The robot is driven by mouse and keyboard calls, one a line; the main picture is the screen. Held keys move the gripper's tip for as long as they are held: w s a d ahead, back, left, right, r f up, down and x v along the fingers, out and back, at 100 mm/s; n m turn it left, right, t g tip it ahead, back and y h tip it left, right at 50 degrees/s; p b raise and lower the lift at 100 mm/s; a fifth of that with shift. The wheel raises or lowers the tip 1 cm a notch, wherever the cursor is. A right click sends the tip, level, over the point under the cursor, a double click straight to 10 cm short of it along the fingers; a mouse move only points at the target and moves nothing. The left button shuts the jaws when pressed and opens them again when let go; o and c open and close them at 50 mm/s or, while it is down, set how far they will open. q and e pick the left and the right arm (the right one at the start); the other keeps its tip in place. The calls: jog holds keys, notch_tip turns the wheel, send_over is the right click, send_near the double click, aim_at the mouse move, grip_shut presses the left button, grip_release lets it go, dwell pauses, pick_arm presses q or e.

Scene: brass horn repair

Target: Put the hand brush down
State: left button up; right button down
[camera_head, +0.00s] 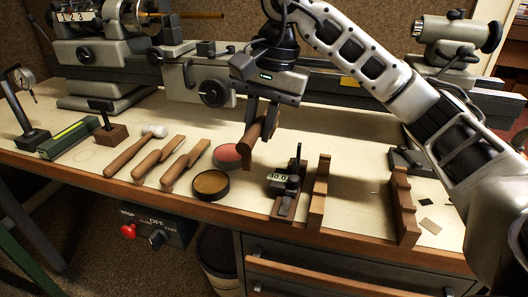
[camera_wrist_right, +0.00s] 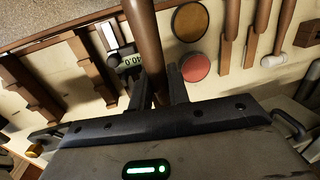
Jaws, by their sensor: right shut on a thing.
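My right gripper (camera_head: 262,118) hangs over the middle of the workbench, shut on a brown wooden piece, which I take to be the hand brush (camera_head: 249,143). In the right wrist view the brush's brown, rounded length (camera_wrist_right: 146,38) runs up between the fingers (camera_wrist_right: 160,88) of the right gripper. No bristles can be made out. In the head view the brush appears held above the bench top, near a round red pad (camera_head: 228,154). My left gripper is not in view.
A brown round pad in a dark tin (camera_head: 211,184) sits near the front edge. Wooden tools and a white-headed mallet (camera_head: 153,131) lie left. A digital gauge (camera_head: 285,181) and notched wooden stands (camera_head: 319,192) are right. The lathe (camera_head: 208,82) runs behind. Bench between the stands is clear.

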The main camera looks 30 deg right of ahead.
jog(key=w+d+f, duration=0.1)
jog(key=f, duration=0.1)
jog(key=w+d+f, duration=0.1)
jog(key=w+f, duration=0.1)
jog(key=w+d+f, duration=0.1)
jog(key=f, duration=0.1)
jog(key=shift+w+d, duration=0.25)
jog(key=shift+d, duration=0.15)
jog(key=f, duration=0.3)
jog(key=shift+w+d+f+b, duration=0.15)
jog(key=shift+w+d+b, duration=0.05)
jog(key=shift+b, duration=0.1)
jog(key=shift+f, duration=0.25)
jog(key=shift+f, duration=0.15)
jog(key=c, duration=1.3)
grip_release()
jog(key=shift+c, duration=0.2)
